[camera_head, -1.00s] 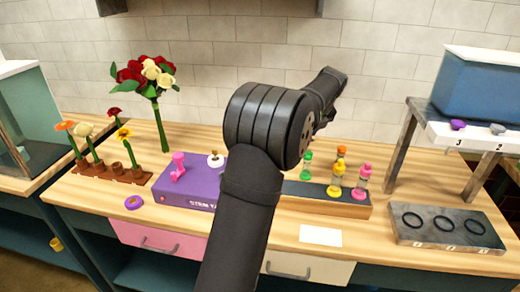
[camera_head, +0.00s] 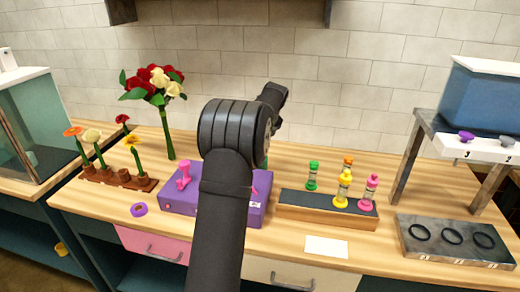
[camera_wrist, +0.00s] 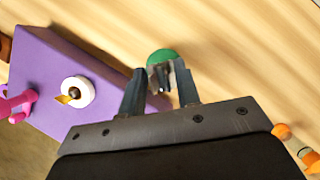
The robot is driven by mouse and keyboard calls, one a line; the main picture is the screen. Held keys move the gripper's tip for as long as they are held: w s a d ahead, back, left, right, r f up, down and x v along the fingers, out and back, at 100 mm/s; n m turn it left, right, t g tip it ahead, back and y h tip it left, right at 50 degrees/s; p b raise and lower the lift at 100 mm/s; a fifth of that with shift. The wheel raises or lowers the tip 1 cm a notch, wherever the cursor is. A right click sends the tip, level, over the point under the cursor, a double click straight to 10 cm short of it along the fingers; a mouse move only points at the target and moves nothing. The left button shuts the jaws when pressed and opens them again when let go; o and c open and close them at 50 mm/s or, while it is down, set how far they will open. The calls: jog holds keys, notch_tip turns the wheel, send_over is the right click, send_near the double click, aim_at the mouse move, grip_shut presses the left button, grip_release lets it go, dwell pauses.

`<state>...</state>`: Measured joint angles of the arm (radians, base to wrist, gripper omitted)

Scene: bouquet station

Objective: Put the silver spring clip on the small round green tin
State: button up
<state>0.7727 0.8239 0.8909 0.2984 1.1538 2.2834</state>
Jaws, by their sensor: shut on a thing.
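My gripper (camera_wrist: 160,76) is shut on the silver spring clip (camera_wrist: 160,80), which shows as a small grey piece between the two fingers in the wrist view. The round green tin (camera_wrist: 162,56) lies just beyond the fingertips, on the wooden table beside the purple box. The clip overlaps the tin's near edge in this view; I cannot tell whether they touch.
A purple box (camera_head: 177,203) with a pink stamp-like piece (camera_head: 184,177) and a white roll (camera_wrist: 77,91) stands close to the gripper. A wooden stand (camera_head: 300,205) with several coloured vials is to the right. A grey ring plate (camera_head: 455,252) lies farther right.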

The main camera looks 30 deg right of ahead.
jog(key=shift+f, duration=2.05)
jog(key=shift+f, duration=0.2)
jog(key=o, duration=1)
jog(key=shift+c, duration=0.2)
jog(key=shift+r, duration=0.1)
jog(key=v, duration=1.2)
jog(key=shift+w+r, duration=0.1)
jog(key=shift+r, duration=0.05)
